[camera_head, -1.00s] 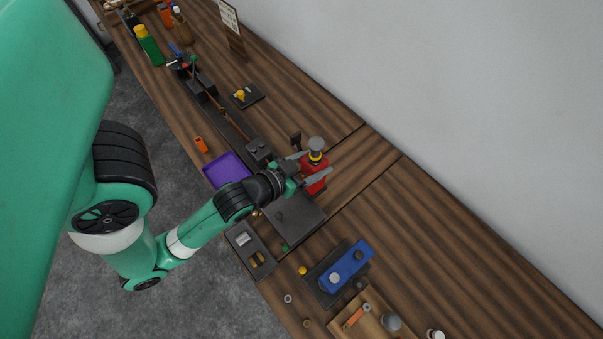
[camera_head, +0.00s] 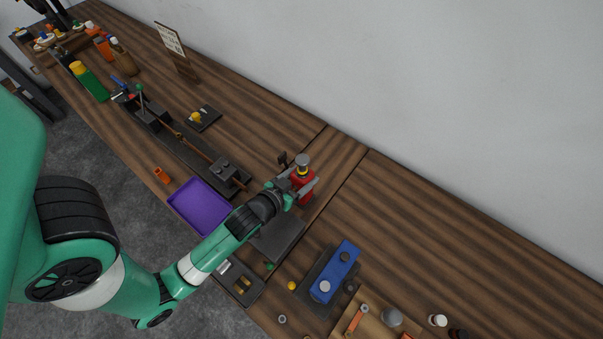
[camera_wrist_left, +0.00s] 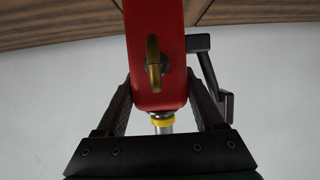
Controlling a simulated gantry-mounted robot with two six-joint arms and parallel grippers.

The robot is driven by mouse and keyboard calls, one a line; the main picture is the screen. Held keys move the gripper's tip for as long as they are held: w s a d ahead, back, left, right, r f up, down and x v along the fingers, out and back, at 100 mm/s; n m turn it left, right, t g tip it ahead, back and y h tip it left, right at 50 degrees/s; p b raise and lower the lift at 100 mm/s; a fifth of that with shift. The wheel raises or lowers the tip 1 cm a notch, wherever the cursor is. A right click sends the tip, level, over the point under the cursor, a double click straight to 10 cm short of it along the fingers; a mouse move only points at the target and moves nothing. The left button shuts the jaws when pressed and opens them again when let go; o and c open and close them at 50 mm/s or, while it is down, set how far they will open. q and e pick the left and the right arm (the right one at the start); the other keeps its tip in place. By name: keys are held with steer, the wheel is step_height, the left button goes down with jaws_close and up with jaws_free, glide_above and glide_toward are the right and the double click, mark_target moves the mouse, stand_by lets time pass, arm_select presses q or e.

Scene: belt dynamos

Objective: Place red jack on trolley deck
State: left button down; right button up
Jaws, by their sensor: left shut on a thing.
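The red jack (camera_head: 306,196) has a grey top, a yellow band and a black crank at its side. My left gripper (camera_head: 303,186) is shut on it and holds it roughly upright. In the wrist view the jack's red body (camera_wrist_left: 155,50), with a brass lever on its face, sits between the two fingers (camera_wrist_left: 160,100). A dark flat plate (camera_head: 280,238), which looks like the trolley deck, lies just below and left of the jack in the head view. My wrist hides part of it. I cannot tell whether the jack's base touches anything. My right gripper is not in view.
A purple tray (camera_head: 200,207) and a dark tray with small parts (camera_head: 238,283) lie near the bench's front edge. A blue block (camera_head: 340,270) on a dark base and a wooden tray (camera_head: 375,320) stand nearer. The bench right of the jack is clear.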

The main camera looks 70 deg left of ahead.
arm_select(q)
steer(key=shift+w+r, duration=0.1)
steer(key=shift+r, duration=0.2)
steer(key=shift+f, duration=0.15)
jaws_free()
steer(key=shift+a+f, duration=0.1)
steer(key=shift+f, duration=0.1)
steer(key=shift+r, duration=0.25)
steer(key=v, duration=1.2)
steer(key=shift+f, duration=0.2)
